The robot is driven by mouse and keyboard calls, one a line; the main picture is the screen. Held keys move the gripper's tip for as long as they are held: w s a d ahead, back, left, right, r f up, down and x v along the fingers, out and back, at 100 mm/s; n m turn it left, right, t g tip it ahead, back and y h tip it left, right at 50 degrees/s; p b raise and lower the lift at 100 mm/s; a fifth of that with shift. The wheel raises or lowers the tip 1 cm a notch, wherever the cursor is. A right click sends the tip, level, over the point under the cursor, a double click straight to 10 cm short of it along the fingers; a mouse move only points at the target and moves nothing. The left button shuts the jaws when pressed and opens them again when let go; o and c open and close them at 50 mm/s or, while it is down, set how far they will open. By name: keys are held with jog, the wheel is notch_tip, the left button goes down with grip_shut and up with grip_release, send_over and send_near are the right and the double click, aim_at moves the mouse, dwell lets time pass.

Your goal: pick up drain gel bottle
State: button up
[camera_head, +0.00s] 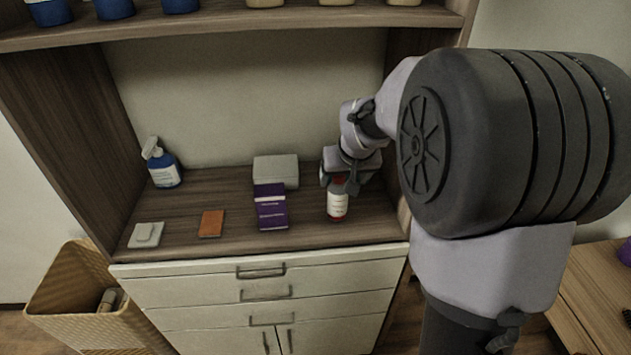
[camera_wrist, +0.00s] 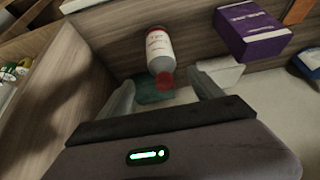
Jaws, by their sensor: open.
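The drain gel bottle appears to be the white bottle with a red cap (camera_head: 338,206), upright at the right of the cabinet counter; its label is too small to read. In the wrist view the bottle (camera_wrist: 159,48) is ahead of my gripper, its red cap toward me. My gripper (camera_head: 343,184) is directly above the bottle in the head view and partly hides its top. In the wrist view my gripper (camera_wrist: 163,90) is open, with one finger to each side of the cap. I cannot tell whether either finger touches it.
A purple box (camera_head: 271,209) stands left of the bottle, near my gripper. A pale grey box (camera_head: 276,171) is behind it. An orange-brown sponge (camera_head: 211,223), a white item (camera_head: 146,235) and a blue spray bottle (camera_head: 163,168) are further left. A shelf (camera_head: 230,28) runs overhead.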

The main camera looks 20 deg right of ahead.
aim_at(341, 184)
jog(key=b+x, duration=0.1)
jog(key=x, duration=0.3)
jog(key=shift+f, duration=0.15)
jog(key=b+x, duration=0.1)
jog(key=x, duration=0.2)
jog(key=b+x, duration=0.1)
jog(key=x, duration=0.1)
jog(key=shift+s+a+f+b, duration=0.2)
jog(key=shift+a+f+b, duration=0.05)
jog(key=shift+f+b, duration=0.1)
jog(key=shift+r, duration=0.2)
grip_shut()
jog(key=shift+r, duration=0.15)
